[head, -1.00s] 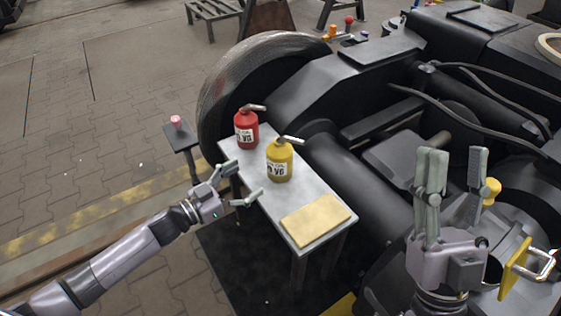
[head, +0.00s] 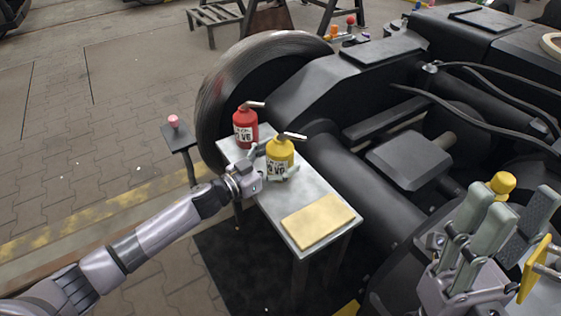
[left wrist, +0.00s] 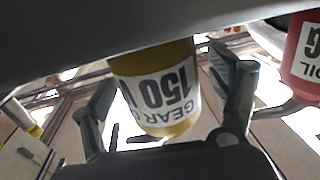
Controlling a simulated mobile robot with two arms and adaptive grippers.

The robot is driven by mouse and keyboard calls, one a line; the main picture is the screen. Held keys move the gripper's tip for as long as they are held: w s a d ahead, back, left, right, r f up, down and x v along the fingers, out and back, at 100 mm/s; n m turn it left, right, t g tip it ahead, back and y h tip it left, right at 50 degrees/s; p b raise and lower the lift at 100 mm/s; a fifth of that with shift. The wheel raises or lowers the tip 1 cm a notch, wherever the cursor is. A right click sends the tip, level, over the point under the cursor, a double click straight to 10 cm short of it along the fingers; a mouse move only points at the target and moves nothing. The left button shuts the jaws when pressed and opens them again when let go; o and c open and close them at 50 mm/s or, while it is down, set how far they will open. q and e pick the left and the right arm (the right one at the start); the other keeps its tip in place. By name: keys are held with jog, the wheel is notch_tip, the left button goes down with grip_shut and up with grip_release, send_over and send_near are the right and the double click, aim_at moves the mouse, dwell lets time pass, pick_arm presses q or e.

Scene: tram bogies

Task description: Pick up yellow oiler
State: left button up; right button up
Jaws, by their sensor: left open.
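The yellow oiler (head: 280,152) stands upright on the small grey table, with its spout pointing right. My left gripper (head: 272,166) is at the oiler from the left, with its fingers open. In the left wrist view the oiler (left wrist: 158,92) sits between the two open fingers (left wrist: 165,105), with gaps visible on both sides.
A red oiler (head: 245,128) stands close behind the yellow one; it also shows in the left wrist view (left wrist: 303,55). A tan pad (head: 318,221) lies at the table's (head: 275,213) front. The black bogie (head: 350,150) with its wheel is close behind and right.

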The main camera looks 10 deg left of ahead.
pick_arm(q)
jog(key=shift+w+d, duration=0.1)
jog(key=shift+c, duration=0.6)
jog(key=c, duration=1.5)
jog(key=shift+r, duration=0.1)
jog(key=shift+r, duration=0.1)
